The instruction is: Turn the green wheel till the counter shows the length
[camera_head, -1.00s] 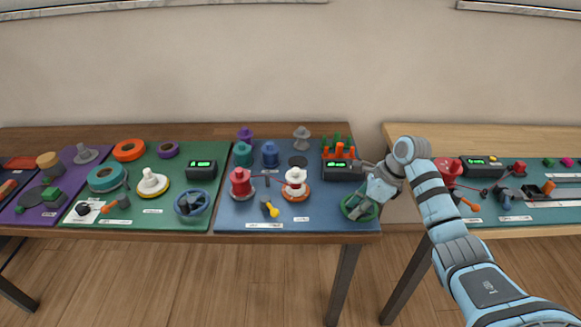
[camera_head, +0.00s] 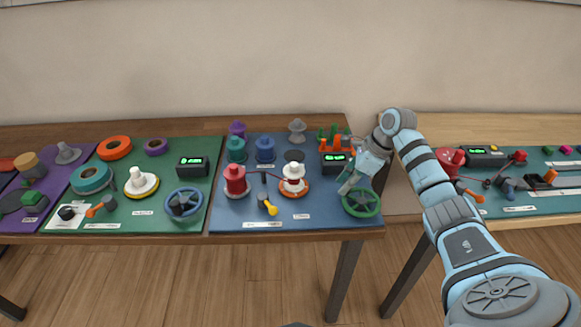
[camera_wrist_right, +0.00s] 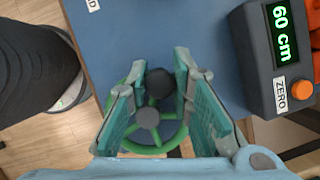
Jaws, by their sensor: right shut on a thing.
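The green wheel (camera_head: 362,214) lies at the front right corner of the blue mat. In the right wrist view its green rim and spokes and grey hub (camera_wrist_right: 148,117) show below the fingers. My right gripper (camera_head: 345,189) is at the wheel's far left side in the head view. In the right wrist view my right gripper (camera_wrist_right: 160,85) is shut on the wheel's dark round knob (camera_wrist_right: 158,83), between its teal pads. The counter (camera_head: 336,163) stands behind the wheel; in the right wrist view its display (camera_wrist_right: 281,33) reads 60 cm. My left gripper is out of view.
A ZERO label and an orange button (camera_wrist_right: 302,90) are on the counter. Orange pegs (camera_head: 336,143) stand behind it. A white-and-orange spool (camera_head: 294,185) and a yellow-tipped tool (camera_head: 270,208) lie left of the wheel. A gap separates this table from the right one.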

